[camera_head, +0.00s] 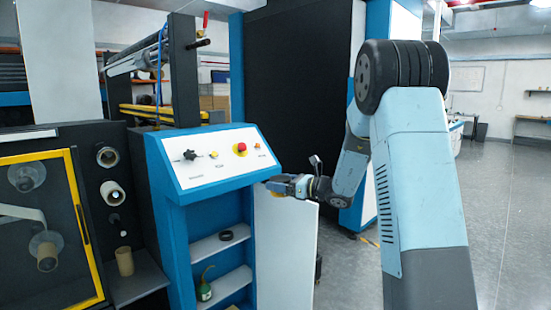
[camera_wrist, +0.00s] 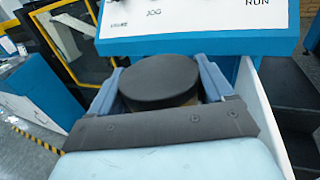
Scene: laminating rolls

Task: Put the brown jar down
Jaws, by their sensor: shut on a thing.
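The brown jar (camera_wrist: 160,82) is between the fingers of my gripper (camera_wrist: 162,95) in the wrist view. Its round dark lid faces the camera, and only a sliver of the brown body shows below the lid; the rest is hidden. The fingers are shut on it from both sides. In the head view my gripper (camera_head: 278,187) is in front of the right side of the blue cabinet, just below the control panel and above the open shelves. The jar is too small and covered there to make out clearly.
The blue cabinet has a sloped control panel (camera_head: 214,158) and open shelves below. A black ring (camera_head: 226,236) lies on the upper shelf (camera_head: 208,247); a green oil can (camera_head: 205,286) stands on the lower one. A white panel (camera_head: 285,250) borders the shelves on the right.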

